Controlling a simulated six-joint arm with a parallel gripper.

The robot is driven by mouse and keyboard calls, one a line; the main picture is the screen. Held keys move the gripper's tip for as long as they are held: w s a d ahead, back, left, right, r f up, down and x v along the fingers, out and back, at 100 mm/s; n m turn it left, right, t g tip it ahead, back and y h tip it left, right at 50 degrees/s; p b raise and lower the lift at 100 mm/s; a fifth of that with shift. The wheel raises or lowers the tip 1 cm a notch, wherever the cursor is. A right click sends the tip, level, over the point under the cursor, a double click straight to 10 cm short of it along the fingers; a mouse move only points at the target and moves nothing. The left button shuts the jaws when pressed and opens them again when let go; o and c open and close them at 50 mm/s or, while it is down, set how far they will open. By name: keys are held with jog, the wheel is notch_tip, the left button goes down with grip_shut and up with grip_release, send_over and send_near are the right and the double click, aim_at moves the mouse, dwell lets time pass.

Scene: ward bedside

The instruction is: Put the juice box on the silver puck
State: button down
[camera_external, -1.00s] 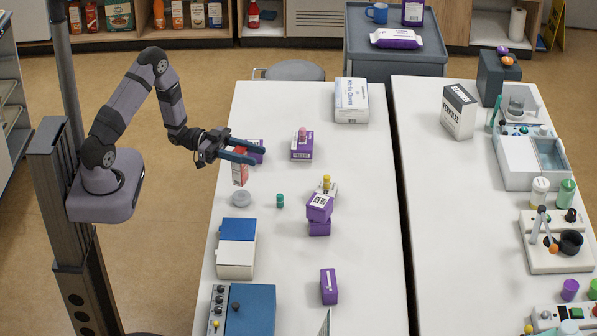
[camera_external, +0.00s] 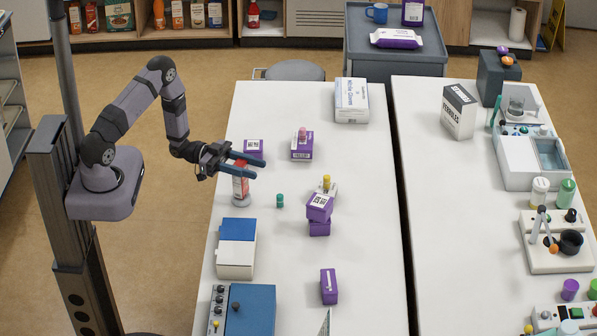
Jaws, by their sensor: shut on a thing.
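The juice box (camera_external: 240,187) is a small upright red-and-white carton at the left side of the near table. My gripper (camera_external: 258,167) is shut on it near its top, with the blue fingers reaching past it to the right. The silver puck (camera_external: 241,202) is a low round disc directly beneath the carton, largely covered by it. I cannot tell whether the carton's base touches the puck or is slightly above it.
A purple box (camera_external: 254,147) stands just behind my fingers. A small teal cylinder (camera_external: 280,201) is right of the puck, and stacked purple boxes (camera_external: 319,209) stand farther right. A blue-and-white box (camera_external: 236,257) sits in front.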

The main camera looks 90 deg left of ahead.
jog(key=shift+f, duration=0.1)
jog(key=c, duration=1.1)
grip_release()
jog(key=shift+s+a, duration=0.25)
jog(key=shift+s, duration=0.1)
jog(key=b+v, duration=0.4)
jog(key=v, duration=0.7)
jog(key=shift+s, duration=0.15)
